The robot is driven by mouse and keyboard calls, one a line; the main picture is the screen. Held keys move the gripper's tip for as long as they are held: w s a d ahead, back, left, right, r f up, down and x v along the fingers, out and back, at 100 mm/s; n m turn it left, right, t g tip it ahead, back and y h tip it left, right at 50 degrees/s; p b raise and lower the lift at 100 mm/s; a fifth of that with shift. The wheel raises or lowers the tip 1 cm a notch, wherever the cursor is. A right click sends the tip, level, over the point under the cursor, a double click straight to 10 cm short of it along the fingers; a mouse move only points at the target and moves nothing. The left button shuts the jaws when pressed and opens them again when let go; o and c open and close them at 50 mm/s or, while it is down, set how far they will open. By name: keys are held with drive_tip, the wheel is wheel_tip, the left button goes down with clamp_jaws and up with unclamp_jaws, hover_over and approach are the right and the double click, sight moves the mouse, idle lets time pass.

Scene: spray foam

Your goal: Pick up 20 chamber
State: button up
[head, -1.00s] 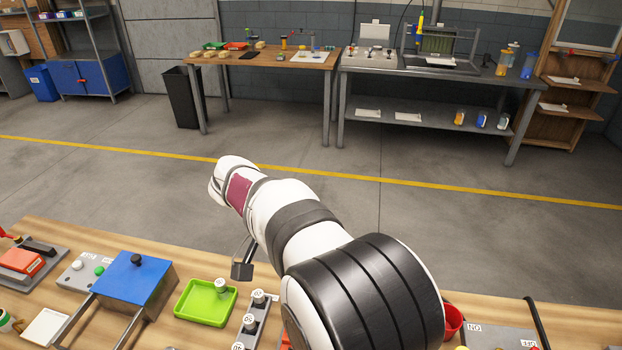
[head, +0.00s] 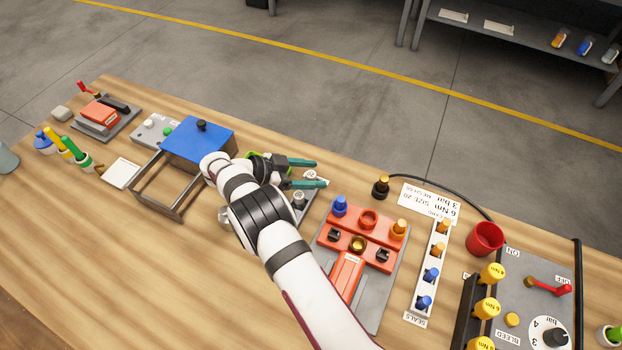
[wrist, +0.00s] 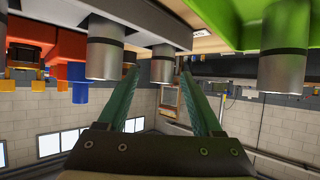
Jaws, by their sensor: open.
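My gripper (head: 313,173) is open and empty, its two teal fingers pointing right over the grey chamber rack (head: 312,203). Chambers with pale numbered tops stand there: one (head: 310,175) at the fingers and another (head: 299,200) nearer; I cannot read their numbers. The wrist view is upside down. There a metal chamber (wrist: 162,66) shows in the gap between the fingertips (wrist: 158,72), with no clear contact. A second chamber (wrist: 105,50) is left of it, and a larger one (wrist: 283,48) is at right by the green tray (wrist: 300,15). My arm hides part of the rack.
A blue-lidded box (head: 198,140) stands left of my gripper. A red fixture (head: 360,240) on a grey plate is close on the right. A card (head: 430,200) reads "SIZE 20", "6 Nm", "3 bar". Beyond are the seals strip (head: 428,275) and a red cup (head: 485,238).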

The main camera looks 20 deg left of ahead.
drive_tip(key=x, duration=0.3)
drive_tip(key=shift+w+f, duration=0.1)
drive_tip(key=shift+f, duration=0.1)
clamp_jaws()
